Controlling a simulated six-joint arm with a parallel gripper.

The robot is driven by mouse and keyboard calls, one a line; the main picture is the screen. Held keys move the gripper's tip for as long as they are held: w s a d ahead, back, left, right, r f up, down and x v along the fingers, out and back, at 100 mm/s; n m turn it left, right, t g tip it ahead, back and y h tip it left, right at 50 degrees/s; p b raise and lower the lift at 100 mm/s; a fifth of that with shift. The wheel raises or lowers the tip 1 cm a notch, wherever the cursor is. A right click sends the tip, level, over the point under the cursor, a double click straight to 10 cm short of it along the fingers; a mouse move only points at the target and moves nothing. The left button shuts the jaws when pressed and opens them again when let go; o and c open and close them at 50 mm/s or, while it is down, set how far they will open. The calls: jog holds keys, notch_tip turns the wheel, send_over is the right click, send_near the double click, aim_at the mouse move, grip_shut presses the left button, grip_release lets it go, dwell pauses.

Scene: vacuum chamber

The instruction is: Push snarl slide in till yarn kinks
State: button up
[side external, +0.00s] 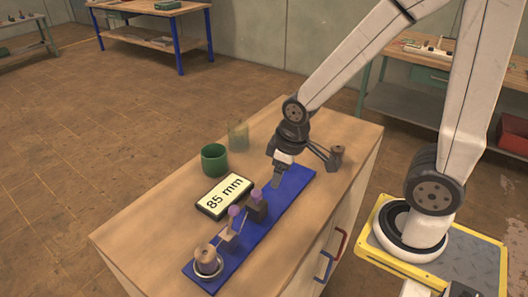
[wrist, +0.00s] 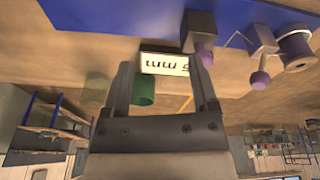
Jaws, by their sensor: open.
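On the board stand a dark block (side external: 259,211) with a purple knob (side external: 257,194) and a paler block (side external: 228,234) with another purple knob (side external: 236,211). A brown spool (side external: 207,259) sits at the near end. The knobbed block nearest my fingers shows beside the right finger (wrist: 197,28). Thin yarn is barely visible; I cannot tell whether it is kinked.
The table's left part (side external: 135,238) is clear.

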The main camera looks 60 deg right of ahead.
aim_at(256, 192)
jog(key=a+r+n, duration=0.1)
jog(key=n, duration=0.5)
jog(key=w+a+r+n+g, duration=0.1)
jog(key=n, duration=0.5)
jog(key=w+a+r+n, duration=0.1)
jog(key=a+n, duration=0.1)
jog(key=n, duration=0.4)
jog(key=shift+w+r+g, duration=0.1)
jog(key=shift+w+g, duration=0.15)
jog(key=shift+g, duration=0.15)
jog(key=n, duration=0.2)
jog(key=a+n, duration=0.1)
jog(key=n, duration=0.1)
jog(key=r+n, duration=0.1)
jog(key=n, duration=0.1)
jog(key=shift+w+a+r+g, duration=0.1)
jog(key=shift+w+a+g, duration=0.1)
jog(key=shift+g, duration=0.1)
jog(key=shift+f, duration=3.95)
grip_shut()
